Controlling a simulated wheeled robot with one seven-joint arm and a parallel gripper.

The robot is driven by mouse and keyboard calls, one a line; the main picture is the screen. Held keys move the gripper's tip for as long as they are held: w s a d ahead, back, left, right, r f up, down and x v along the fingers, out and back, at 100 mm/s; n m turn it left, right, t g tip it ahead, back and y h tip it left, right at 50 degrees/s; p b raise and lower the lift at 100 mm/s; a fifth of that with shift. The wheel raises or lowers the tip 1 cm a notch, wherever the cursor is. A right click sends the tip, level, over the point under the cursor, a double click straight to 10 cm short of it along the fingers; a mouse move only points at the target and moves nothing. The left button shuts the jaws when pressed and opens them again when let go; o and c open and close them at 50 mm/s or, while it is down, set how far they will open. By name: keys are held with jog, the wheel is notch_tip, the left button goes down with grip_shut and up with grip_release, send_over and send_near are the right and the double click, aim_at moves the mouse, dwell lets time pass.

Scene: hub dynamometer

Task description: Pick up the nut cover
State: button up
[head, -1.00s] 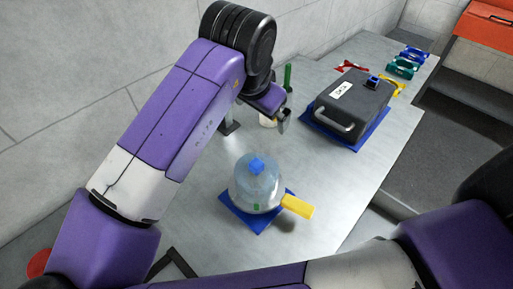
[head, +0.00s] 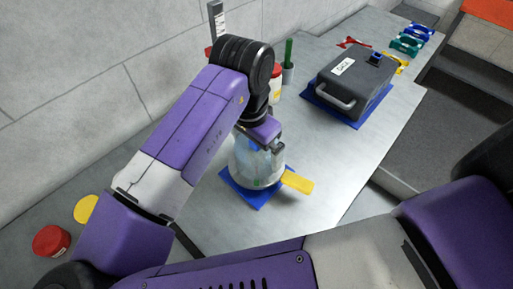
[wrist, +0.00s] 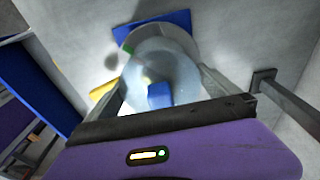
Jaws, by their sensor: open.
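The nut cover appears to be the clear dome (head: 262,174) with a blue knob on top, standing on a blue mat (head: 238,190). A yellow tab (head: 298,182) sticks out at its right. My gripper (head: 263,143) is open, directly above the dome and partly hiding its top. In the wrist view the dome (wrist: 178,68) and its blue knob (wrist: 160,96) lie between my two spread fingers (wrist: 163,82). I cannot tell whether the fingers touch the dome.
A dark grey case (head: 352,80) with a handle sits on another blue mat behind to the right. Coloured brackets (head: 410,42) lie at the far end. A green stick in a cup (head: 288,62) stands near the wall. The metal table (head: 330,150) is clear right of the dome.

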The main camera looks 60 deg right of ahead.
jog(key=shift+f, duration=0.15)
jog(key=c, duration=1)
jog(key=shift+c, duration=0.2)
